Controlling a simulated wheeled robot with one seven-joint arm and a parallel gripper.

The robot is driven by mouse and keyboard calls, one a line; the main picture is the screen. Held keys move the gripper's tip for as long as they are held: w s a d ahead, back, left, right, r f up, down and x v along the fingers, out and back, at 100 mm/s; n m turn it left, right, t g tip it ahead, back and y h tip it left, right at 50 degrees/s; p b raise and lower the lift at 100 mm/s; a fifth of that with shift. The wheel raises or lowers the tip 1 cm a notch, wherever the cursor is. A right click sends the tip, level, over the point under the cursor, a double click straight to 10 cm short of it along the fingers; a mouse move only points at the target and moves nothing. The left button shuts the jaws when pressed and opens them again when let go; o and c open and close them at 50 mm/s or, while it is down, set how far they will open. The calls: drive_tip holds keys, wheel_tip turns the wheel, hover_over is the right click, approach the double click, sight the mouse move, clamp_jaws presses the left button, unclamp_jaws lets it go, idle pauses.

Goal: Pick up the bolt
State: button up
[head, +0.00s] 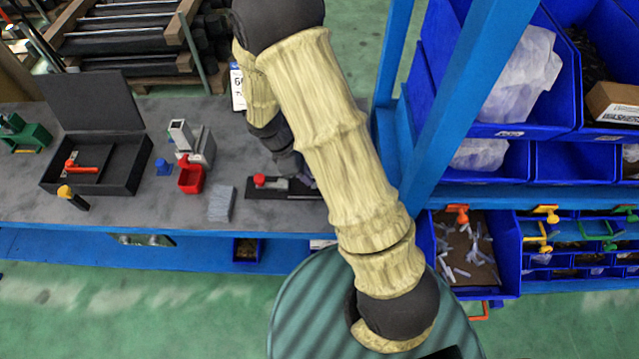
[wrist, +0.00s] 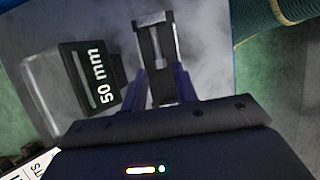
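I cannot pick out a bolt for certain. In the wrist view a dark upright piece with a pale metallic middle (wrist: 161,48) stands just beyond and between my fingertips. Whether it is or holds the bolt is unclear. My gripper (wrist: 161,78) has its two dark fingers spread apart, and I see no grip on the piece. In the head view my gripper is low over the grey bench, mostly hidden by my arm, beside a black base with a red knob (head: 259,181). Small pale bolt-like parts (head: 468,252) lie in a blue bin at the lower right.
A black block marked 50 mm (wrist: 92,75) is close left of my fingers. On the bench (head: 120,206) are an open black case (head: 125,180), a red cup (head: 191,178) and a grey block (head: 221,204). A blue post (head: 450,100) and shelving rise to the right.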

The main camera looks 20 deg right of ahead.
drive_tip(key=shift+f, duration=0.1)
drive_tip(key=shift+w+p+x, duration=0.15)
drive_tip(key=shift+p+x, duration=0.25)
drive_tip(key=shift+x, duration=0.85)
drive_tip(key=shift+w+p+x, duration=0.15)
drive_tip(key=shift+p+x, duration=0.25)
drive_tip(key=shift+x, duration=0.9)
drive_tip(key=shift+a, duration=0.2)
clamp_jaws()
